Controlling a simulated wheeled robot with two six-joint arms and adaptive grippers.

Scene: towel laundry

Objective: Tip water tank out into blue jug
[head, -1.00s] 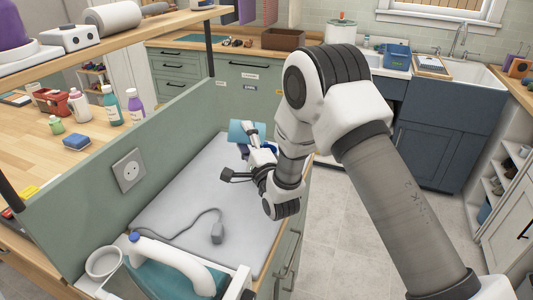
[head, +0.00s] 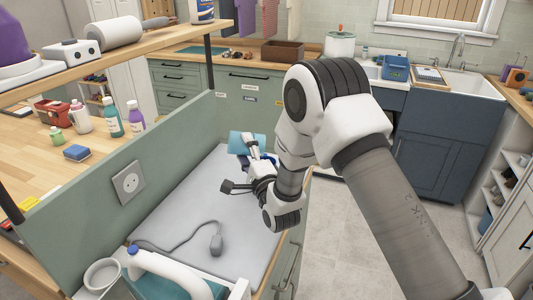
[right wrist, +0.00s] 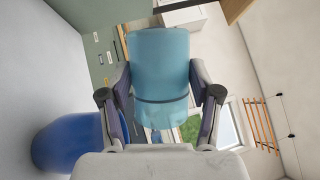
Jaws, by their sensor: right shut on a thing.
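The water tank (right wrist: 160,65) is a translucent teal box with a dark line across it. My right gripper (right wrist: 160,97) is shut on it, with a finger on each side. In the head view the tank (head: 248,143) is held past the far end of the grey ironing board, and the right gripper (head: 254,158) is partly hidden by its own wrist. The blue jug (right wrist: 75,145) shows at the lower left of the right wrist view, beside the gripper. In the head view it is mostly hidden by the arm. No pouring water can be made out. My left gripper is not in view.
A green partition (head: 90,205) runs along the left. Open floor (head: 345,235) lies to the right.

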